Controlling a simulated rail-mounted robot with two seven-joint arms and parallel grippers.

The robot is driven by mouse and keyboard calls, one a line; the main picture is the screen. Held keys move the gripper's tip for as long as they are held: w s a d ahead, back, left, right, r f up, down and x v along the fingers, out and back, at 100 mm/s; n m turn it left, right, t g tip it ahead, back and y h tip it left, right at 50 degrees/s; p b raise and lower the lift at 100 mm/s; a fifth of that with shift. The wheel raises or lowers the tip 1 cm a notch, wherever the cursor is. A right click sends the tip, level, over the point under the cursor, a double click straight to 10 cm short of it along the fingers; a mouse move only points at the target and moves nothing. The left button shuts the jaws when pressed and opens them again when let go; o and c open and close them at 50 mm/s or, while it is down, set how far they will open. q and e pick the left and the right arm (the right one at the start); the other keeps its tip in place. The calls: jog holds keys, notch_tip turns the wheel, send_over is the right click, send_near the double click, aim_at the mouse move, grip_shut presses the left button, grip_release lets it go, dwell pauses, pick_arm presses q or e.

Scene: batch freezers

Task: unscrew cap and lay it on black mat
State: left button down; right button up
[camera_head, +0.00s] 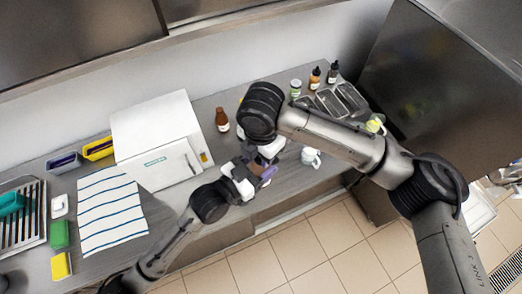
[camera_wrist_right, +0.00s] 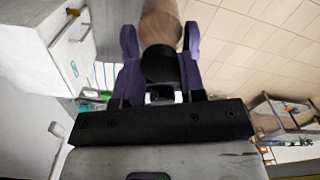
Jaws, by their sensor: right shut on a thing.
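In the right wrist view, my right gripper (camera_wrist_right: 160,52) has its purple fingers shut on a dark round cap (camera_wrist_right: 160,68). A brownish, see-through vessel (camera_wrist_right: 160,25) is directly beyond the cap. In the head view, my right gripper (camera_head: 265,170) shows only partly below its black wrist, with a purple finger visible. My left gripper (camera_head: 241,182) meets it from the lower left, above the counter's front part. The left fingertips, the cap and the vessel are hidden among the grippers there, so I cannot tell the left jaw state. I cannot make out a black mat.
A white box-shaped machine (camera_head: 160,140) stands left of the grippers, with a brown bottle (camera_head: 222,120) behind them. A pale blue-and-white cup (camera_head: 312,157) is to the right. Dark trays (camera_head: 330,103) and small bottles (camera_head: 315,78) are farther back. A striped towel (camera_head: 110,210) lies left.

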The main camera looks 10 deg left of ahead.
jog(key=n, duration=0.4)
jog(key=shift+a+r, duration=0.1)
jog(key=n, duration=0.5)
jog(key=shift+w+n, duration=0.2)
jog(key=shift+n, duration=0.2)
jog(key=n, duration=0.5)
jog(key=shift+w+r+n, duration=0.1)
jog(key=shift+w+n, duration=0.05)
jog(key=shift+n, duration=0.15)
jog(key=n, duration=0.4)
jog(key=shift+w, duration=0.1)
jog(key=o, duration=1)
